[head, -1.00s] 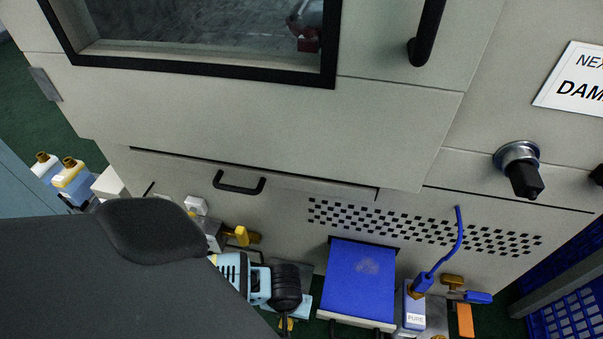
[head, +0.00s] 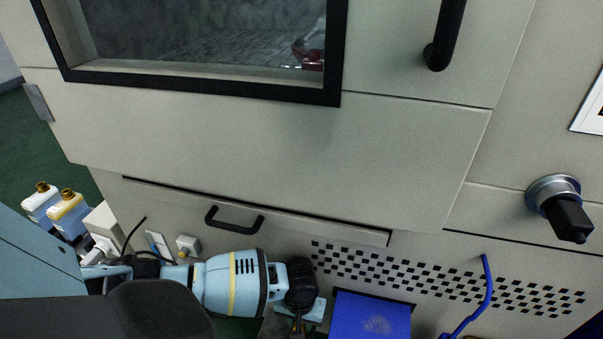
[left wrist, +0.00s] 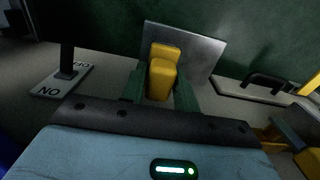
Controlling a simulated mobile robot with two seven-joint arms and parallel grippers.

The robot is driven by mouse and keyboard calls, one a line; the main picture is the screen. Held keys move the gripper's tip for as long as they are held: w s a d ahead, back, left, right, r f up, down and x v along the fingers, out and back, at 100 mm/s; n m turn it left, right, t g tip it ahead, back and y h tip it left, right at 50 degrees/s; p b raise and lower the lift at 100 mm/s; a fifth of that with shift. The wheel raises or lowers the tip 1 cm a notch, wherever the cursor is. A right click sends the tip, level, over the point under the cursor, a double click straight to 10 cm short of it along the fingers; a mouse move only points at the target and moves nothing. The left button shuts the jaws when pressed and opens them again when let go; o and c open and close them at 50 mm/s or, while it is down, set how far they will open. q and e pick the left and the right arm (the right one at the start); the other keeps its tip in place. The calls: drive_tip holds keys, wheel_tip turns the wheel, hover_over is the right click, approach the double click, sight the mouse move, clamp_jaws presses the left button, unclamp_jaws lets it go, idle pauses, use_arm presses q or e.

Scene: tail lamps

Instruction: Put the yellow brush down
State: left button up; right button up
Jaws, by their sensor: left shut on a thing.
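The yellow brush (left wrist: 160,78) shows in the left wrist view as a yellow block between the two green fingers of my left gripper (left wrist: 158,90), which is shut on it. A grey metal plate (left wrist: 198,50) lies just beyond the brush; I cannot tell whether they touch. In the head view my light blue left arm reaches from the left to the bottom middle, where my left gripper (head: 300,326) is small and partly cut off. The brush cannot be made out clearly there. My right gripper is not in view.
The cabinet front has a drawer handle (head: 234,221) and a perforated panel (head: 440,280). A blue pad (head: 368,312) lies right of my gripper. Bottles (head: 68,216) and a white box (head: 101,224) stand at left.

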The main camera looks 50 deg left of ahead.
use_arm(q)
wheel_tip(320, 180, down, 5)
drive_tip(key=b, duration=0.3)
drive_tip(key=shift+r, duration=0.15)
drive_tip(key=shift+w+a+f+b, duration=0.1)
drive_tip(key=shift+w+f+b, duration=0.1)
drive_tip(key=shift+b, duration=0.1)
drive_tip(key=shift+r, duration=0.1)
drive_tip(key=o, duration=0.9)
